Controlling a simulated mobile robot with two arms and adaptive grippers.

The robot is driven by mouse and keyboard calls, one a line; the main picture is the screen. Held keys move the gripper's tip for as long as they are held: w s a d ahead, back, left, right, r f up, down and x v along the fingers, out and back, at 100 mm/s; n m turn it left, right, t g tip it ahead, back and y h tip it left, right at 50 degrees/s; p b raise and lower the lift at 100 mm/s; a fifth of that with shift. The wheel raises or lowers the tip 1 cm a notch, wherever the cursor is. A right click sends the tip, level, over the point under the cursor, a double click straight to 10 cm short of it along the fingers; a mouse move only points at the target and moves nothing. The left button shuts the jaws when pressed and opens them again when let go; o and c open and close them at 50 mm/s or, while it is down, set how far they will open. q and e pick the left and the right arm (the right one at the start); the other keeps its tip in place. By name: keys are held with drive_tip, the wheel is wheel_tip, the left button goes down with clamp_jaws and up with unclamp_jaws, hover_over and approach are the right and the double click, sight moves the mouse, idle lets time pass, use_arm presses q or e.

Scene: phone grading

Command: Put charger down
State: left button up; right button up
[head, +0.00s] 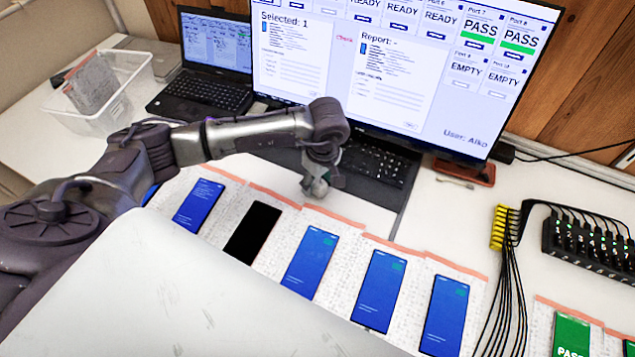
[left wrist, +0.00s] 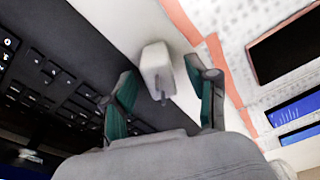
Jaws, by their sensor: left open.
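The charger (left wrist: 157,70), a small whitish block with a thin dark pin, shows in the left wrist view between my left gripper's fingers. My left gripper (left wrist: 166,86) is open, with visible gaps between both fingers and the charger. In the head view my left gripper (head: 318,178) points down at the table by the laptop keyboard, behind the row of phones. A pale bit at its tips there is too small to make out well. I cannot tell whether the charger rests fully on the surface. My right gripper is not in view.
Several phones, such as a black-screened one (head: 253,233) and a blue one (head: 311,262), lie on patterned sleeves in front. A large monitor (head: 400,60) stands behind. Yellow-tipped cables (head: 503,228) and a black hub (head: 590,247) are at right. A clear bin (head: 110,105) is at left.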

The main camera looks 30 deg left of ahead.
use_arm(q)
drive_tip(key=shift+f, duration=0.45)
drive_tip(key=shift+c, duration=0.3)
clamp_jaws()
drive_tip(key=shift+r, duration=0.15)
